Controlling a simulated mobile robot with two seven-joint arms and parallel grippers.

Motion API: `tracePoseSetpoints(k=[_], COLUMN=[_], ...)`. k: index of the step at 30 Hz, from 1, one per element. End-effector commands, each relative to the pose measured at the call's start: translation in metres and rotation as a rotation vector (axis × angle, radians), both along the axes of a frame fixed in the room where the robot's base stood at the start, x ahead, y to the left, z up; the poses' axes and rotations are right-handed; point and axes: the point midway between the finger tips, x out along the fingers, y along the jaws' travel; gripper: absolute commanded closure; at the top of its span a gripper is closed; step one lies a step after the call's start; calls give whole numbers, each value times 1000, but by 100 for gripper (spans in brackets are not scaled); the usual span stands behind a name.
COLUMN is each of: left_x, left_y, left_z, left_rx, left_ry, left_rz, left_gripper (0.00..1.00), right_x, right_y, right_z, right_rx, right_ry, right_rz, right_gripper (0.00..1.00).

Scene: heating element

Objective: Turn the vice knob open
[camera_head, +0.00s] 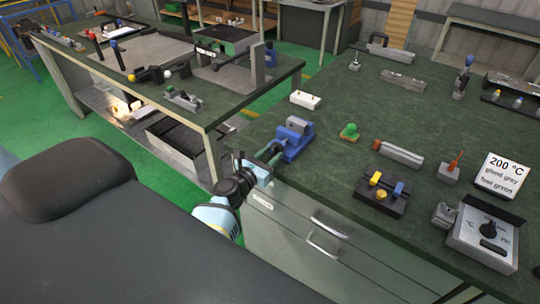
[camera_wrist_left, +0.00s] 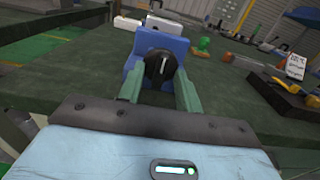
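The blue vice (camera_head: 295,138) stands at the near left edge of the green-topped workbench; it also shows in the left wrist view (camera_wrist_left: 152,42). Its round black knob (camera_wrist_left: 161,67) has a white mark and faces my left gripper. My left gripper (camera_head: 272,152) is at the bench edge, in front of the vice. In the left wrist view its green fingers (camera_wrist_left: 160,84) stand apart, one on each side of the knob. I cannot tell whether they touch it. My right gripper is not in view.
A green piece (camera_head: 349,131) and a white block (camera_head: 305,100) stand near the vice. A black fixture (camera_head: 381,193), a control box with a dial (camera_head: 484,236) and a "200 °C" sign (camera_head: 502,176) are further right. Drawer handles (camera_head: 329,225) stick out below the bench top.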

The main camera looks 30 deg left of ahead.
Motion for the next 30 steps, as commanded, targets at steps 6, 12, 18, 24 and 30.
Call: tracePoseSetpoints(k=[6,12,18,24,30], left_x=[-10,-38,-66,-77,-78], left_y=[1,3,5,6,6], left_z=[-1,-2,-1,0,0], left_rx=[2,1,0,0,0], left_ry=[2,4,2,0,0], left_rz=[0,0,0,1,0], left_gripper=[65,65,65,65,65], right_x=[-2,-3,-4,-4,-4], right_y=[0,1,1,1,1], right_z=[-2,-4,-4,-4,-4], right_rx=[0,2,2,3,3], right_ry=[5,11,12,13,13], right_rz=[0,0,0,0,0], right_gripper=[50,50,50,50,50])
